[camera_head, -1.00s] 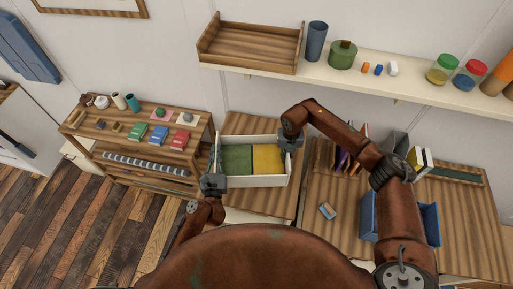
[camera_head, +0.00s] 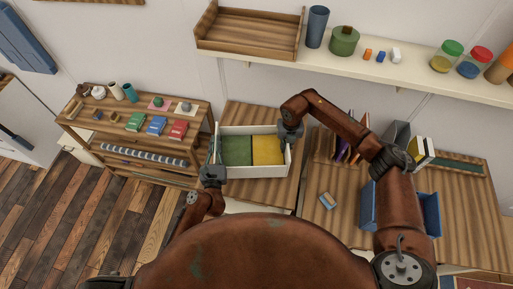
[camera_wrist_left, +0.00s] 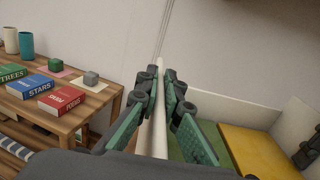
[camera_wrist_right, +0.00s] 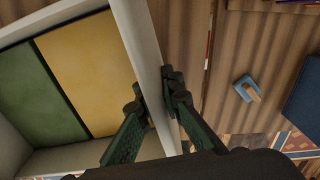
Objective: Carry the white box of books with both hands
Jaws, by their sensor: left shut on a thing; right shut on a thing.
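The white box (camera_head: 257,171) sits over the left end of the wooden table, with a green book (camera_head: 237,151) and a yellow book (camera_head: 267,151) lying flat inside. My left gripper (camera_head: 212,172) is shut on the box's left wall; the left wrist view shows its fingers (camera_wrist_left: 162,100) on both sides of the white rim. My right gripper (camera_head: 290,134) is shut on the right wall; the right wrist view shows its fingers (camera_wrist_right: 155,95) on either side of that wall (camera_wrist_right: 143,40). I cannot tell whether the box touches the table.
A wooden shelf unit (camera_head: 130,146) with several books stands at the left. A blue bin (camera_head: 430,214) and a small blue object (camera_head: 327,200) are on the table (camera_head: 335,225) at right. A wall shelf (camera_head: 385,75) with a wooden tray (camera_head: 250,30) hangs above.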

